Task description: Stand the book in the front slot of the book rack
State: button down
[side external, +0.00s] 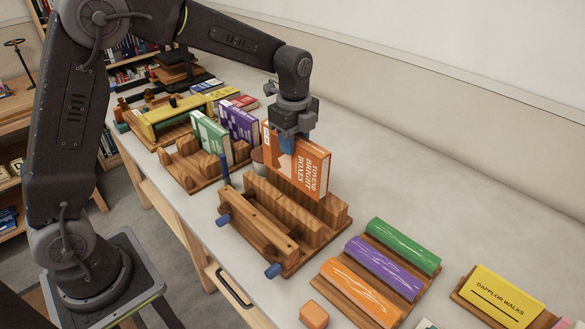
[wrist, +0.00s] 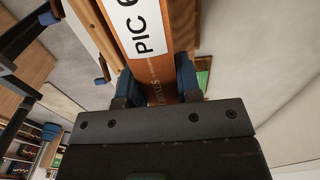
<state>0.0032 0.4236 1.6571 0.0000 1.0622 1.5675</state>
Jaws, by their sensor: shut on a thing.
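An orange book (side external: 300,165) with a white title hangs from my gripper (side external: 288,142), broad face towards the side camera. In the wrist view its brown-orange edge with a white "PIC" label (wrist: 143,27) runs between the two blue fingers of my gripper (wrist: 157,85). The fingers are shut on it. Below the book is a wooden frame of parallel bars (side external: 268,232) with blue-ended rods. The book's lower edge overlaps the rear bars in the picture; I cannot tell whether it touches them. A wooden rack (side external: 173,172) farther left has a green book and a purple book by it.
The green book (side external: 208,138) and purple book (side external: 238,122) stand upright left of my gripper. A stand with green, purple and orange rolls (side external: 384,268), an orange block (side external: 314,314) and a yellow sign (side external: 503,296) lie to the right. The table behind (side external: 420,185) is clear.

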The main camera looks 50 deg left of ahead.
jog(key=r, duration=0.8)
jog(key=shift+a, duration=0.35)
jog(key=s+a, duration=0.4)
jog(key=a, duration=0.7)
jog(key=s+a, duration=0.5)
jog(key=a, duration=0.7)
jog(key=s+a, duration=0.4)
jog(key=a, duration=0.7)
notch_tip(320, 180, down, 10)
jog(key=shift+d+f, duration=0.1)
jog(key=shift+f, duration=0.3)
jog(key=shift+f, duration=0.15)
